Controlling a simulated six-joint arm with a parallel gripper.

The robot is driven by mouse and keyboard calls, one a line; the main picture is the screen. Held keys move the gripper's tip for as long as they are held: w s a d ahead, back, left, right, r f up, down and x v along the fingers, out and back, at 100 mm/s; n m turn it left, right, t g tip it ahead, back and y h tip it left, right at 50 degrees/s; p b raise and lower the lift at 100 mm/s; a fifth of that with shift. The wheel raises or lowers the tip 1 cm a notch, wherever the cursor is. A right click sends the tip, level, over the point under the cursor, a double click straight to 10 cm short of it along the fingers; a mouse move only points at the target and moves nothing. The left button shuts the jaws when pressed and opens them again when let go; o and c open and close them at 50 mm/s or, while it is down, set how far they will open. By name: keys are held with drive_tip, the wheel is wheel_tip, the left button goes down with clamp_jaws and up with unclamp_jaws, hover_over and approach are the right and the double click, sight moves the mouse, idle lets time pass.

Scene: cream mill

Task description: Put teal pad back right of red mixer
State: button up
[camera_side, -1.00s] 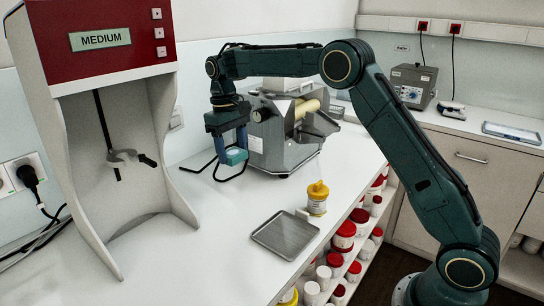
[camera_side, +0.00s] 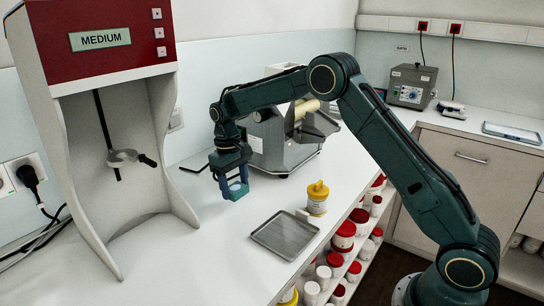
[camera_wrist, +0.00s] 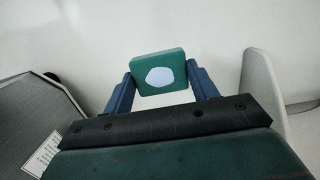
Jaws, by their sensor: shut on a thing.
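The teal pad (camera_side: 237,191) is a small block between the fingers of my gripper (camera_side: 233,187).
A grey metal machine with a roller (camera_side: 285,145) stands behind my gripper. A grey tray (camera_side: 284,236) and a yellow-lidded jar (camera_side: 317,198) are in front to the right. The bench (camera_side: 205,240) between mixer and tray is clear.

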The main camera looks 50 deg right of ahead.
sight(234, 187)
drive_tip(key=shift+f, duration=1.95)
drive_tip(key=o, duration=0.9)
drive_tip(key=shift+f, duration=0.1)
drive_tip(key=r, duration=0.3)
drive_tip(key=w+r, duration=0.1)
drive_tip(key=r, duration=0.7)
drive_tip(key=shift+w+r, duration=0.2)
drive_tip(key=shift+r, duration=0.4)
